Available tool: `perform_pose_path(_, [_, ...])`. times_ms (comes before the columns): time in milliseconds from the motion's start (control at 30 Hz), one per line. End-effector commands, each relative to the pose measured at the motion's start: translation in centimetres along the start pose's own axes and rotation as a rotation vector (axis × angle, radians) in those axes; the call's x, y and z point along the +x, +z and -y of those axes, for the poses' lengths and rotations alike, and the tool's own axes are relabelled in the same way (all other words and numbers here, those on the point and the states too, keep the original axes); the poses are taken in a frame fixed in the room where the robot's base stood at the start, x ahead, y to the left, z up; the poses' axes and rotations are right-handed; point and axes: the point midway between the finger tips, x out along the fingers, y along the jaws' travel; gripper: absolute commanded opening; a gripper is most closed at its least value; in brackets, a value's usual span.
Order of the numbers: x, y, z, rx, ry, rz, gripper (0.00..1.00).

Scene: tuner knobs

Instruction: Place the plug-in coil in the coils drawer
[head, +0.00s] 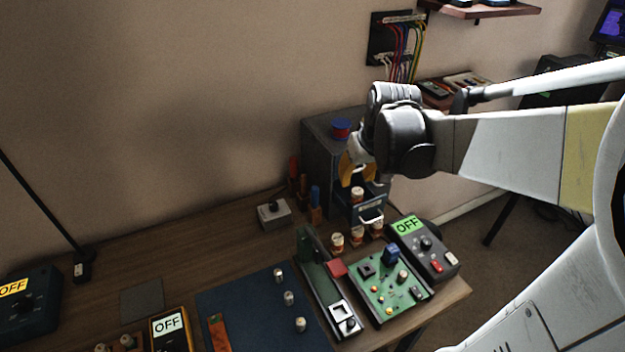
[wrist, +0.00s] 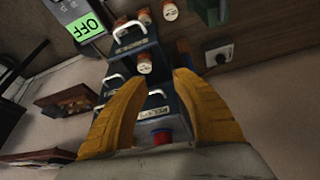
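A copper plug-in coil with a white top (head: 357,194) is at the open drawer (head: 371,209) of the grey cabinet, just below my gripper (head: 352,178). In the wrist view the coil (wrist: 145,64) appears inside the drawer, just beyond my fingertips; I cannot tell whether it rests on the drawer's bottom. My gripper's yellow fingers (wrist: 160,77) are spread apart with nothing between them. The drawer has a white handle (wrist: 130,29) and a label too small to read. Other similar coils (head: 337,240) stand on the table in front of the drawer.
A blue and red spool (head: 341,128) sits on the cabinet (head: 318,150). A green circuit board (head: 385,283) and a meter reading OFF (head: 424,250) lie close to the drawer. Screwdrivers (head: 304,188) and a grey knob box (head: 274,213) stand left of it. The table's back left is clear.

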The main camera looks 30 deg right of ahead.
Motion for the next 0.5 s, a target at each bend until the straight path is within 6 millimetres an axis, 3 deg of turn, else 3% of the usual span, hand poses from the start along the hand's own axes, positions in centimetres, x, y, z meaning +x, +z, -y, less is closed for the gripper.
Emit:
perform_pose_path(33, [-1.2,0.9,2.4,-0.026,-0.008,-0.017,0.32])
perform_pose_path(200, [-5.0,4.8,9.8,-0.104,-0.042,-0.099,0.32])
perform_pose_path(333, [-6.7,8.1,13.6,-0.151,-0.076,-0.158,0.32])
perform_pose_path(500, [-7.6,10.9,16.1,-0.185,-0.111,-0.206,0.32])
